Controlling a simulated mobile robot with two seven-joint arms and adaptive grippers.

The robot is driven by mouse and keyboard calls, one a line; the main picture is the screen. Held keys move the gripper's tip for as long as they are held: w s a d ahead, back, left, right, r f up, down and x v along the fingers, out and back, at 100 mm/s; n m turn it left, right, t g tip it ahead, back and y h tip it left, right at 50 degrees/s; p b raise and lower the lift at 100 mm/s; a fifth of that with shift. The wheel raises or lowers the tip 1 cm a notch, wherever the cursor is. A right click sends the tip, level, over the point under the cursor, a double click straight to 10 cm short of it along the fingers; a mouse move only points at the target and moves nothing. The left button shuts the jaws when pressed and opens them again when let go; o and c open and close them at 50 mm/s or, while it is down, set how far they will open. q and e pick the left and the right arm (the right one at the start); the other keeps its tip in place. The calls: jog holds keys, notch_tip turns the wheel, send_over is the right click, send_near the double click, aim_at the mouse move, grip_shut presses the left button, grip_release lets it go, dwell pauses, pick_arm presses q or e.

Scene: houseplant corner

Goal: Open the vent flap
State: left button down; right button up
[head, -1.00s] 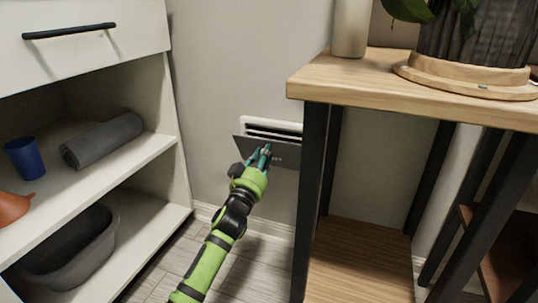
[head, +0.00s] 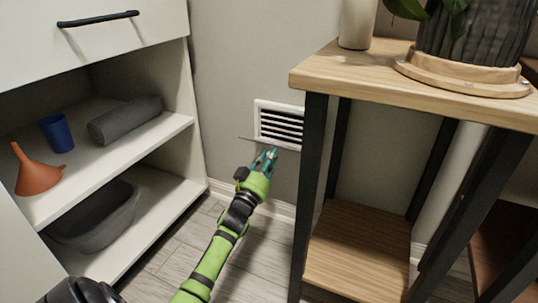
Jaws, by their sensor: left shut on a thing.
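The white vent (head: 279,125) with dark slats is set low in the grey wall, between the cabinet and the wooden stand. Its thin grey flap (head: 250,138) shows almost edge-on, sticking out from the vent's lower part, with most of the slats uncovered above it. My left gripper (head: 267,155) is at the flap's edge, its fingers shut on it. The exact contact is small and hard to make out. My right gripper is not in view.
A wooden stand (head: 340,75) with black legs stands close on the right, carrying a plant pot (head: 472,38) and a pale vase (head: 357,22). The open cabinet on the left holds a blue cup (head: 57,134), orange funnel (head: 36,172), grey roll (head: 125,119) and grey basin (head: 95,215).

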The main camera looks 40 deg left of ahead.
pick_arm(q)
jog(key=shift+d+f+g, duration=0.15)
jog(key=shift+f+g, duration=0.15)
jog(key=shift+f, duration=0.7)
jog(key=c, duration=1.3)
grip_release()
jog(key=shift+c, duration=0.2)
jog(key=o, duration=0.3)
jog(key=shift+w+f, duration=0.15)
jog(key=shift+w, duration=0.05)
jog(key=v, duration=1.2)
